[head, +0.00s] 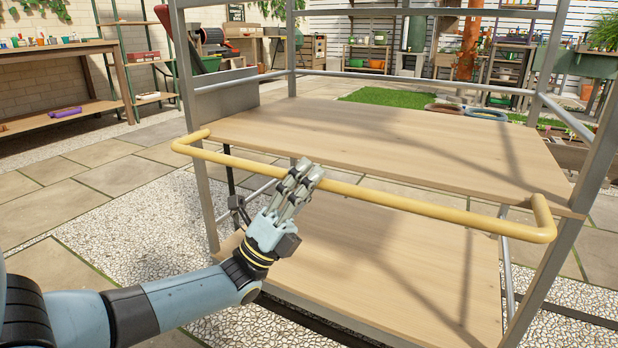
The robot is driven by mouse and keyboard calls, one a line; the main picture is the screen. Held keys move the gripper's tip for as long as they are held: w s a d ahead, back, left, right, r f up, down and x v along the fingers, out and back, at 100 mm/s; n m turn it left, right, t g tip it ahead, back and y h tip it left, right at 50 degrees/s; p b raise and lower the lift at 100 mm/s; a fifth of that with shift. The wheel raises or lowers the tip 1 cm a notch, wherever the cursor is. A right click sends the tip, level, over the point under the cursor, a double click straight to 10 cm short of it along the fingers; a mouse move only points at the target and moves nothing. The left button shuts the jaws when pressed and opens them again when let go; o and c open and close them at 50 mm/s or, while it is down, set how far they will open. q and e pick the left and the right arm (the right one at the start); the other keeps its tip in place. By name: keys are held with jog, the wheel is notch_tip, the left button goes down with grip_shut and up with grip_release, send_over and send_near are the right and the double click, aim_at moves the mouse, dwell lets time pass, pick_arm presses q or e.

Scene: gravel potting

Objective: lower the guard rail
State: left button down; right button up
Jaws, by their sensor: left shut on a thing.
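The guard rail (400,201) is a yellow bar with bent ends across the near side of a grey metal frame. It sits at about the height of the wooden upper deck (400,137), in front of its near edge. My left gripper (305,172) comes in from the lower left and is shut on the rail, left of its middle. The fingers hide a short piece of the rail. My right gripper is not in view.
A lower wooden deck (400,270) lies beneath the upper one. Grey posts (196,130) stand at the frame's corners. Paving and gravel (110,235) are clear at left. A wooden bench (60,47) stands at the far left.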

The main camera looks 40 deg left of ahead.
pick_arm(q)
jog(key=shift+s+f, duration=0.1)
jog(key=shift+f, duration=0.4)
jog(key=c, duration=1.5)
grip_release()
jog(key=o, duration=0.3)
jog(key=shift+r, duration=0.1)
jog(key=v, duration=1.2)
